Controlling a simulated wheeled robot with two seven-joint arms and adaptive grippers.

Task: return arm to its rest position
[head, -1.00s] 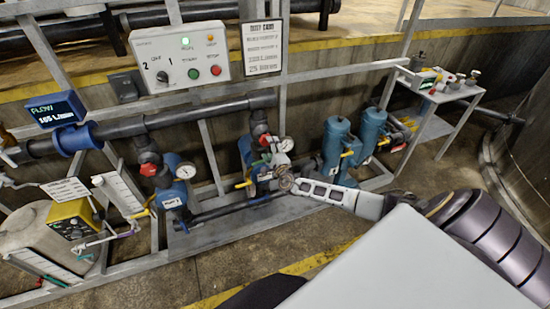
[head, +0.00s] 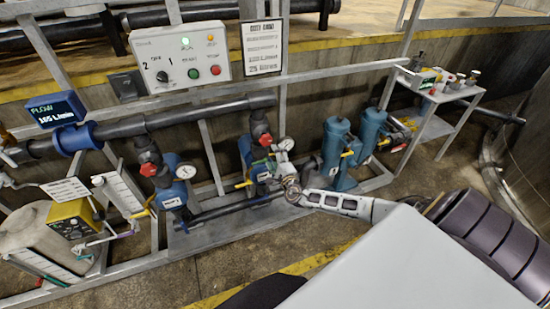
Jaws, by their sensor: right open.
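My right arm (head: 355,206) reaches in from the right, over the skid. Its gripper (head: 280,160) is near the pump and gauge on the right of the pair, just below the round gauge (head: 286,144). The jaws are small in this view; they look open, and I see nothing held in them. Whether a fingertip touches the pipework or valve there I cannot tell. My left gripper is not in view.
A control box (head: 180,55) with a lit green lamp stands behind. A blue flow display (head: 57,110) is at left. Two blue filter housings (head: 336,145) stand right of the gripper, near a small side table (head: 445,92). Open floor lies in front (head: 240,262).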

